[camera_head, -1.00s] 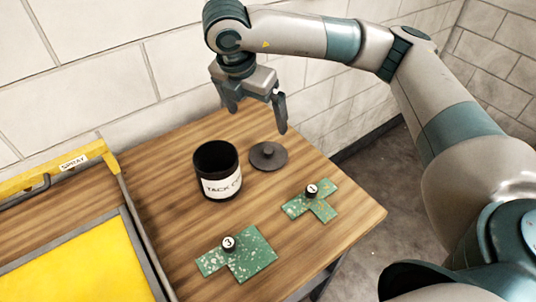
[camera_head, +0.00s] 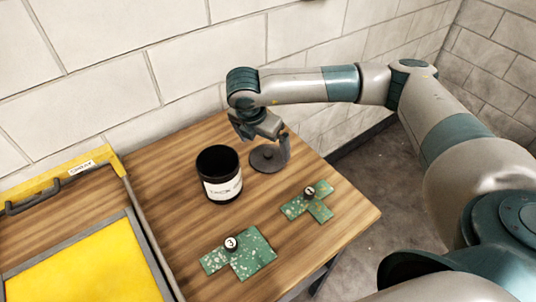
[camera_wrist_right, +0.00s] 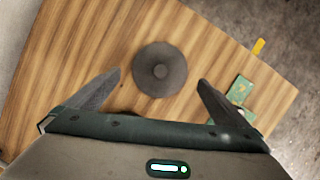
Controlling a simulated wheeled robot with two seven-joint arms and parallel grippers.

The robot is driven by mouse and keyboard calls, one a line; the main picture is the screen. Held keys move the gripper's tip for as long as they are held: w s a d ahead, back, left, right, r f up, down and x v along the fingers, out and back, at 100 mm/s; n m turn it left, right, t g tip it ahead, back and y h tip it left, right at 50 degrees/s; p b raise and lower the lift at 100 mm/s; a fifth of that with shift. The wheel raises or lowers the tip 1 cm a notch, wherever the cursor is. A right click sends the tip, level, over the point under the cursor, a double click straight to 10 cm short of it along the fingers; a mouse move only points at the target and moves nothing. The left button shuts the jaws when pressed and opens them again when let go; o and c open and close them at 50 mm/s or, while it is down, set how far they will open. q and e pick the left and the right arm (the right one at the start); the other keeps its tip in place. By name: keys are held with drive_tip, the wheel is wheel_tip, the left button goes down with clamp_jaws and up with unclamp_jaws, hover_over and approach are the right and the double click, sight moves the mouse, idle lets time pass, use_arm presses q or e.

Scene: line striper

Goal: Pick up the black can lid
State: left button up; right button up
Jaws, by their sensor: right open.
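The black can lid (camera_head: 263,163) is a dark round disc with a small knob, lying on the wooden table behind and to the right of the can. In the right wrist view the lid (camera_wrist_right: 160,70) lies between and just beyond my fingertips. My right gripper (camera_head: 264,146) is open and empty, low over the lid; one finger hides part of it. In the wrist view the open fingers (camera_wrist_right: 160,78) stand on either side. The black can (camera_head: 219,174) with a white label stands upright with its top open. My left gripper is not in view.
Two green speckled pieces with numbered knobs, one marked 3 (camera_head: 250,258) and one at the right (camera_head: 320,210), lie in front. A yellow framed screen (camera_head: 80,262) is at the left. A white block wall (camera_head: 120,60) stands close behind.

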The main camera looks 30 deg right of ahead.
sight(267, 154)
drive_tip(key=shift+f, duration=0.15)
drive_tip(key=shift+p+x, duration=0.8)
drive_tip(key=shift+p, duration=0.2)
drive_tip(key=shift+p+x, duration=0.6)
drive_tip(key=shift+x, duration=1.2)
drive_tip(key=shift+s, duration=0.15)
drive_tip(key=shift+a, duration=0.1)
drive_tip(key=c, duration=0.9)
